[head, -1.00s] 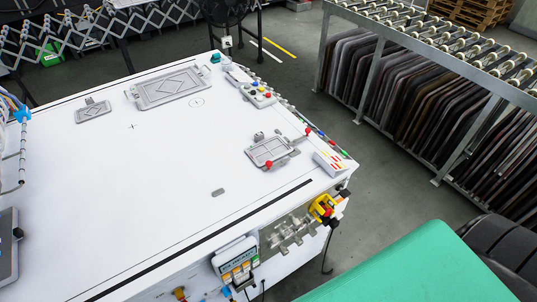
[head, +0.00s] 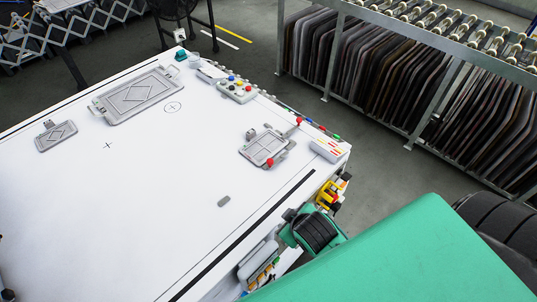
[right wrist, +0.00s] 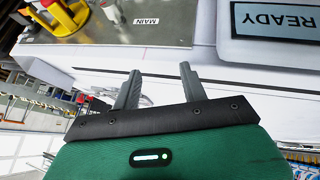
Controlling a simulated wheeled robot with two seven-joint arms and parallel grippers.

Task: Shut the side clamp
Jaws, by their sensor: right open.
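A small grey clamp fixture (head: 266,148) lies on the right part of the white table top. It has a red knob at its front edge and a lever with a red tip (head: 298,121) at its back right. I cannot tell whether the clamp is open or shut. My right gripper (right wrist: 160,88) shows in the right wrist view with its two grey fingers apart and nothing between them. It is by the side of the table, away from the fixture. In the head view my green right arm hides the fingers. My left gripper is not in view.
The white table (head: 150,200) has a larger grey frame (head: 139,95), a small grey plate (head: 56,135) and a button box (head: 237,90). A yellow and red switch (right wrist: 62,14) and a "READY" display (right wrist: 278,20) are on the table's side. A roller rack (head: 420,65) stands behind.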

